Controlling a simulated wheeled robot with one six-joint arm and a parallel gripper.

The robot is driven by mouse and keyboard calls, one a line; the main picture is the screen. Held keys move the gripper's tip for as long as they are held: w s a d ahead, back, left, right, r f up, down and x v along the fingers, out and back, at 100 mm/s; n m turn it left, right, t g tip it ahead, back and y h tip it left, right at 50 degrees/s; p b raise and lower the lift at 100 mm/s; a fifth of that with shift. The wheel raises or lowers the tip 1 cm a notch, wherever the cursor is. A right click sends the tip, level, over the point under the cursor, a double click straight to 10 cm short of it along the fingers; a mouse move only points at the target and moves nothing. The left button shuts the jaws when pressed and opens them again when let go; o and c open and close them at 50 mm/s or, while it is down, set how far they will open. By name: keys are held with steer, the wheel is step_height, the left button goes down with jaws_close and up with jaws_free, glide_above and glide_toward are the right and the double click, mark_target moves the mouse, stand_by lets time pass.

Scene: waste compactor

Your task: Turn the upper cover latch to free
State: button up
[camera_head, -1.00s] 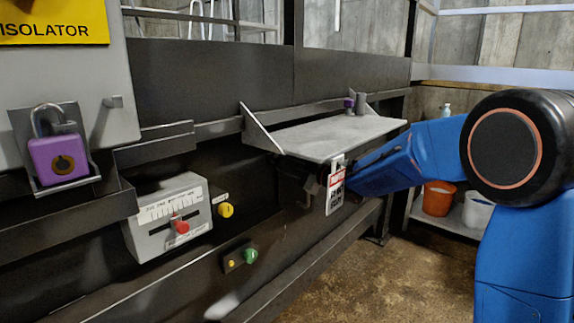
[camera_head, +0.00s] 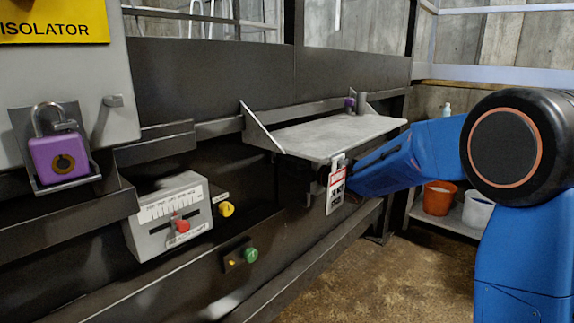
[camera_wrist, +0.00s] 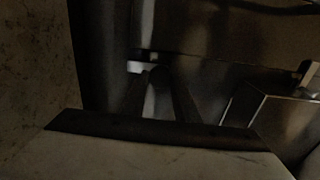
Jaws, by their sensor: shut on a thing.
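My gripper (camera_wrist: 158,88) shows in the dark wrist view, its two dark fingers close together and shut on a small part between them. That part appears to be the upper cover latch, but its shape and angle are too dark to make out. In the head view my blue forearm reaches in from the right, to just below the front right of a grey metal shelf (camera_head: 335,138). The fingers and the latch are hidden there behind a hanging red-and-white tag (camera_head: 336,187) and under the shelf.
A grey box with a red slider knob (camera_head: 182,226), a yellow knob (camera_head: 226,209) and a green button (camera_head: 250,255) are on the machine's dark front. A purple padlock (camera_head: 60,158) sits at left. An orange bucket (camera_head: 438,198) and a white bucket (camera_head: 477,210) stand behind my arm.

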steer(key=shift+f, duration=0.1)
stand_by(0.3)
steer(key=o, duration=1.1)
steer(key=shift+c, duration=0.2)
steer(key=v, duration=1.7)
steer(key=shift+s+d, duration=0.2)
